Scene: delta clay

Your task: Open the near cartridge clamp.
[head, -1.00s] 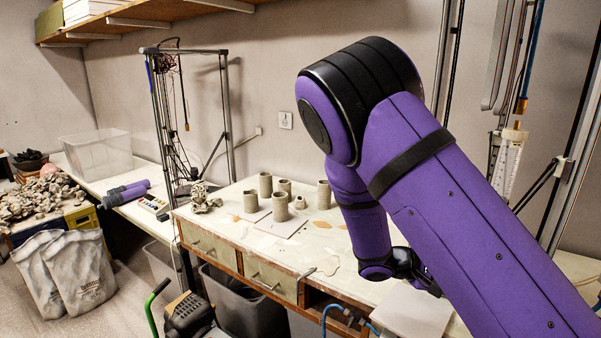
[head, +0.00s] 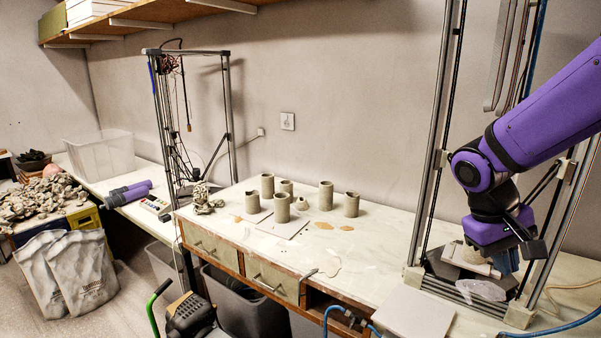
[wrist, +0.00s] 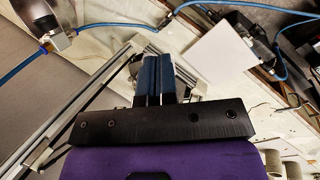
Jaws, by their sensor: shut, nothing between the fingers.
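I cannot make out the near cartridge clamp in either current view. My purple forearm crosses the right-hand printer (head: 432,140) in the head view and hides the place where a pale cartridge with markings hung earlier. My gripper (head: 507,262) points down inside the printer's frame, low over the print bed. In the wrist view my gripper's blue fingers (wrist: 158,78) lie side by side, shut, with nothing seen between them. A rounded grey and dark part (wrist: 38,18) with a brass fitting and blue hose is at upper left there.
A pale rounded clay piece (head: 462,255) and a clear crumpled thing (head: 481,290) are by the printer's bed, close to my gripper. Blue hoses (head: 560,326) run around the front. A pale board (head: 412,315) lies left of the printer. Several clay cups (head: 282,207) stand mid-table.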

